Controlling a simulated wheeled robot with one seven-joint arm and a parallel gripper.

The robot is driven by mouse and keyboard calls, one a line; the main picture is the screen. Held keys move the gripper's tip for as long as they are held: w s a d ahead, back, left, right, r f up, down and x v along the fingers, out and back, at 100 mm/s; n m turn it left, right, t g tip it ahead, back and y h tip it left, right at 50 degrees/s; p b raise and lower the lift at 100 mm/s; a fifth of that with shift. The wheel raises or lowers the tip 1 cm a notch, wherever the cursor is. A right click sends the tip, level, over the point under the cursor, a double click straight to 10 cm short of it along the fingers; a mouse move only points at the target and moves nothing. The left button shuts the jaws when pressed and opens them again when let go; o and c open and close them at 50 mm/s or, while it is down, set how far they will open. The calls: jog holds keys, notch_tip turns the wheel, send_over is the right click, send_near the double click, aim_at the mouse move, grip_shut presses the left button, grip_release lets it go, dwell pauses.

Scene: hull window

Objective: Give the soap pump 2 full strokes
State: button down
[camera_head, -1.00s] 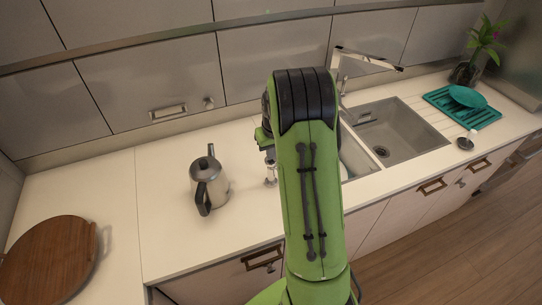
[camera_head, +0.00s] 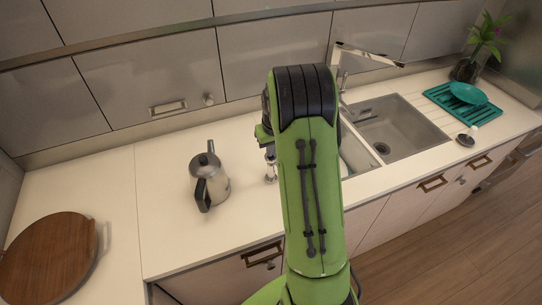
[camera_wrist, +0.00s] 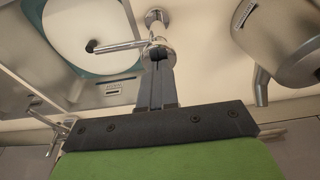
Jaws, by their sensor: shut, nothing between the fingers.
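The chrome soap pump (camera_wrist: 157,19) stands on the counter in the wrist view, with its thin spout (camera_wrist: 112,45) reaching left towards the sink. My gripper (camera_wrist: 158,56) is shut and empty. Its fingertips are over the pump's round head, overlapping it in the picture; I cannot tell for certain whether they press on it. In the head view the lower part of the soap pump (camera_head: 271,174) shows just left of my green arm. My arm hides most of the gripper there.
A metal kettle (camera_head: 211,187) stands left of the pump and shows at upper right in the wrist view (camera_wrist: 283,38). The sink (camera_head: 398,132) and its faucet (camera_head: 343,82) are to the right. A round wooden board (camera_head: 48,257) lies far left. Counter between board and kettle is clear.

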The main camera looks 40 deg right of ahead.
jog(key=shift+f+b, duration=0.65)
jog(key=shift+f, duration=0.3)
jog(key=shift+r+p, duration=0.95)
jog(key=shift+r, duration=0.5)
notch_tip(320, 180, up, 5)
jog(key=p, duration=0.3)
jog(key=shift+r+p, duration=0.15)
jog(key=shift+p, duration=0.25)
